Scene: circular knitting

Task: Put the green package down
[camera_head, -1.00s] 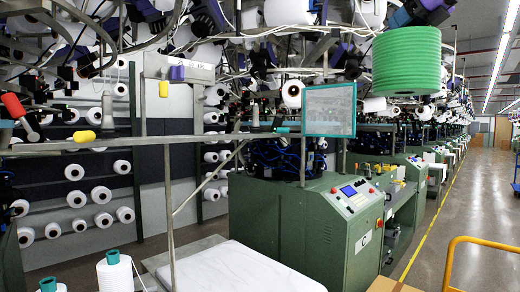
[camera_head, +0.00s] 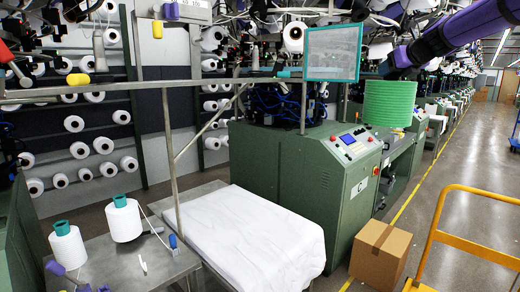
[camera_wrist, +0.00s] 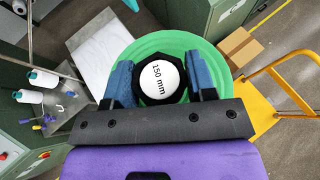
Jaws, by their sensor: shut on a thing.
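The green package (camera_head: 389,103) is a ribbed green cylinder, upright and held in the air at the upper right of the head view, in front of the row of machines. In the wrist view its round green top (camera_wrist: 211,53) lies under my gripper (camera_wrist: 160,80). The blue fingers are shut on a dark collar around its white centre, marked "150 mm". In the head view the purple arm comes from the upper right, and the fingers are hidden above the package. The package's underside is not visible in the wrist view.
A white-covered table (camera_head: 250,232) stands in front of the green machine (camera_head: 300,200). A cardboard box (camera_head: 380,254) is on the floor beside a yellow cart (camera_head: 470,240). White yarn cones (camera_head: 123,219) stand on a metal table at left.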

